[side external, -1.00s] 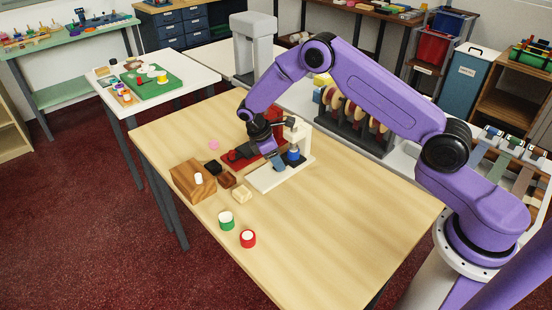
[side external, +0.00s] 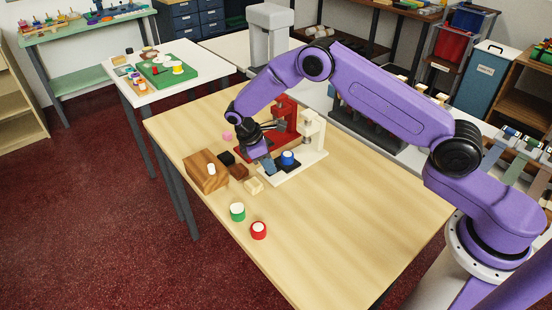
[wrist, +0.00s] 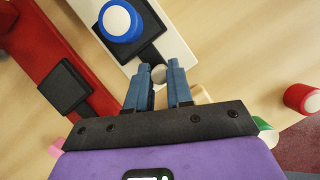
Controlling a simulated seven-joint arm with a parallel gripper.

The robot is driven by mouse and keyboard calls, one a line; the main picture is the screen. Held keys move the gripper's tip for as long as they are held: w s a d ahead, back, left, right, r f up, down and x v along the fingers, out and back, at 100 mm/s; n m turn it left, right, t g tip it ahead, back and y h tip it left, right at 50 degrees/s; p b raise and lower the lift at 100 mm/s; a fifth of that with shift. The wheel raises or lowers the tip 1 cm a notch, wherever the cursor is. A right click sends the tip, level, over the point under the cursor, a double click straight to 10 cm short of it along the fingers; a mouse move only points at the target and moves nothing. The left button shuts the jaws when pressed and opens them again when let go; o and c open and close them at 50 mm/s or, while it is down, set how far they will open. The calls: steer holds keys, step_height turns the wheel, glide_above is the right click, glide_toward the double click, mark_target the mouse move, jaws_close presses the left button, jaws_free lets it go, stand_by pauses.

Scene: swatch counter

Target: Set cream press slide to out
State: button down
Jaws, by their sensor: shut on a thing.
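The cream press (side external: 311,128) stands on the wood table, with its pale base pointing toward the front left. A blue pot with a white top (side external: 288,158) sits on the press's black slide; the slide (wrist: 151,53) also shows in the wrist view. The pot stands in front of the press's upright, clear of its head. My gripper (side external: 268,168) is at the front end of the slide. In the wrist view its blue fingers are shut on a pale round knob (wrist: 158,73) at the slide's end. The fingers hide part of the knob.
A red press (side external: 284,112) stands close behind, to the left. A wooden block (side external: 206,174) with a white peg and small black, brown and cream blocks lie left and in front. Green (side external: 237,212) and red (side external: 259,231) pots stand nearer. The table's right front is clear.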

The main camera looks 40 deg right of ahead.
steer(key=shift+a+r, duration=0.1)
steer(key=shift+a, duration=0.25)
steer(key=c, duration=1)
jaws_free()
steer(key=shift+a, duration=0.1)
steer(key=shift+v, duration=8.65)
